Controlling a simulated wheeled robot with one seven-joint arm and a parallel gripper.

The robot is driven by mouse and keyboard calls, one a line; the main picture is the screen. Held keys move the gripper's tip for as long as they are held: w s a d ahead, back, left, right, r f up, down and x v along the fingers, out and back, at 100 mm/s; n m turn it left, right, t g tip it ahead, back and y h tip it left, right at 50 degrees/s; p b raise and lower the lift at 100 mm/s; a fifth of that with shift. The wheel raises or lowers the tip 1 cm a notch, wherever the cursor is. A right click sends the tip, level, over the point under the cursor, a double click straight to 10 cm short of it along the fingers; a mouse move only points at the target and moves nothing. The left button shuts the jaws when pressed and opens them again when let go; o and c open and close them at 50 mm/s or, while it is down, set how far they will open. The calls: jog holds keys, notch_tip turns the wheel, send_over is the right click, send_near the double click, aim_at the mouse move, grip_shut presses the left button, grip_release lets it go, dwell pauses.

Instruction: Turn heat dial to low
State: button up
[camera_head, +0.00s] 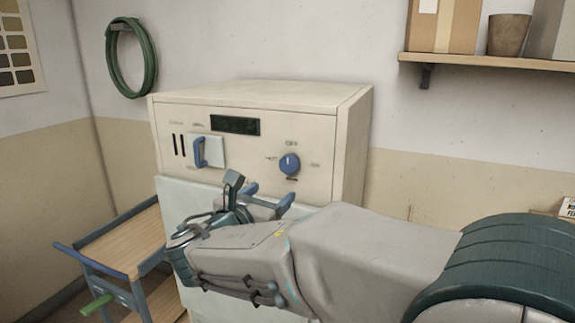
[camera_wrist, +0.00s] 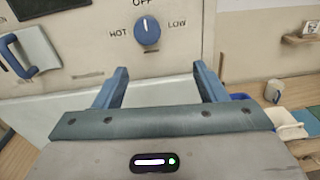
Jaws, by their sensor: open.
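The heat dial (camera_head: 290,164) is a round blue knob with a pale pointer line on the cream kiln-like cabinet's (camera_head: 250,110) front panel. In the wrist view the dial (camera_wrist: 147,32) sits between the labels HOT at left and LOW at right, with OFF above. Its pointer line stands about upright, toward OFF. My gripper (camera_wrist: 162,80) has two blue fingers, apart and empty. It is below the dial in the wrist view and does not touch it. In the head view my gripper (camera_head: 268,198) is in front of the cabinet, lower than the dial.
A blue handle (camera_head: 199,152) on a pale plate and a dark display (camera_head: 235,125) are on the panel. A wooden-topped cart (camera_head: 125,240) stands at left. A shelf (camera_head: 490,61) with boxes hangs at upper right. The space before the dial looks clear.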

aim_at(288, 167)
jog(key=shift+n+t, duration=0.3)
jog(key=shift+n, duration=0.2)
jog(key=p+x, duration=0.1)
jog(key=x, duration=0.3)
jog(key=a+p+x, duration=0.1)
jog(key=x, duration=0.4)
jog(key=p+x, duration=0.1)
jog(key=x, duration=0.3)
jog(key=shift+w+a+r, duration=0.3)
jog(key=shift+w, duration=0.2)
jog(key=c, duration=1)
